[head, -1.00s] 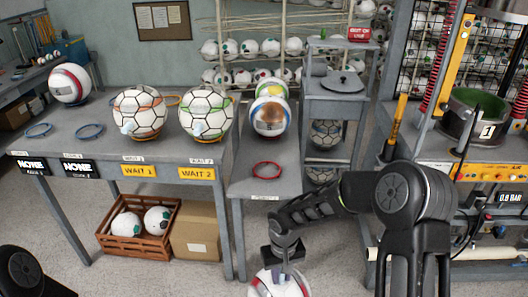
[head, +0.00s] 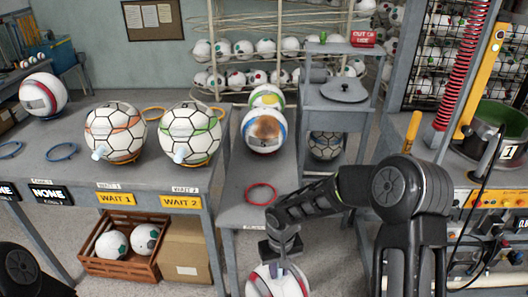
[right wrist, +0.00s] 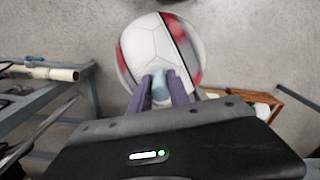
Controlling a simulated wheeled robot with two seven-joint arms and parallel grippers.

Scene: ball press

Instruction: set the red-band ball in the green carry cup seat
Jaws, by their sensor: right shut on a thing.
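A white ball with red and dark bands (head: 277,283) hangs from my right gripper (head: 283,246) at the bottom of the head view, cut off by the frame edge. In the right wrist view the ball (right wrist: 160,45) is seen whole, and my right fingers (right wrist: 160,90) are shut on a light-blue stem at its side. A round cup with a green inside (head: 500,118), marked 1, stands on the bench at the right, apart from the ball. Whether it is the carry cup seat I cannot tell. My left gripper is out of view.
Another red-banded ball (head: 42,93) sits on the left table (head: 60,122). Two patterned balls stand at WAIT 1 and WAIT 2. A red ring (head: 261,193) lies on the middle table.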

